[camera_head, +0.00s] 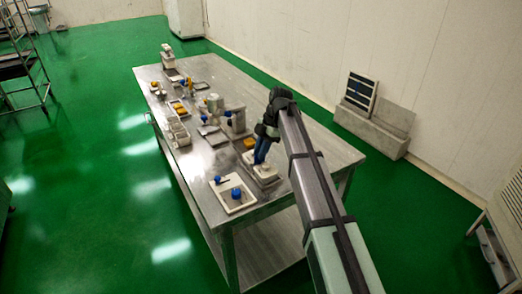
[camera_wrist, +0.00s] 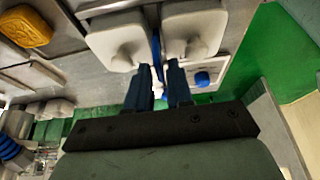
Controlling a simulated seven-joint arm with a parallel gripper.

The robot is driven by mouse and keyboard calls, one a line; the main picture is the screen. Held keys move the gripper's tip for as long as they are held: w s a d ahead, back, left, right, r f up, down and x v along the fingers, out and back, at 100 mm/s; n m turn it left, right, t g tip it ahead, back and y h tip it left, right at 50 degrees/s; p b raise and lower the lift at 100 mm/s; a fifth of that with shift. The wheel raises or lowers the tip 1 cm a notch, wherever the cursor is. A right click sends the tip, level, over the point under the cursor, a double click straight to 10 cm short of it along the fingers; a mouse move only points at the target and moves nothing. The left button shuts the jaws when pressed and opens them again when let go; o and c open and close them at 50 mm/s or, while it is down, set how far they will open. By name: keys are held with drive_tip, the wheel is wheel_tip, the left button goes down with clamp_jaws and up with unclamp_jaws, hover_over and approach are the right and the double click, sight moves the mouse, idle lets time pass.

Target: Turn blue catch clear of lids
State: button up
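Two white lids sit side by side in the wrist view, a left lid (camera_wrist: 122,42) and a right lid (camera_wrist: 195,32), each with a raised knob. The narrow blue catch (camera_wrist: 156,45) stands in the gap between them. My gripper (camera_wrist: 160,72) has its two dark blue fingers apart, one on each side of the catch's line; whether either finger touches it I cannot tell. In the head view my gripper (camera_head: 259,160) points down over the white lidded unit (camera_head: 266,173), and the catch is hidden there.
A white tray (camera_head: 246,203) with blue knobs lies left of the unit, near the front end of the metal table (camera_head: 185,170). A yellow piece (camera_wrist: 25,28) is at upper left in the wrist view. Machine parts and containers crowd the table's far half.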

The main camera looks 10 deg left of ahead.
drive_tip(key=shift+o, duration=1)
drive_tip(key=shift+r, duration=0.15)
drive_tip(key=v, duration=1.3)
drive_tip(key=shift+r, duration=0.25)
drive_tip(key=shift+w+d, duration=0.15)
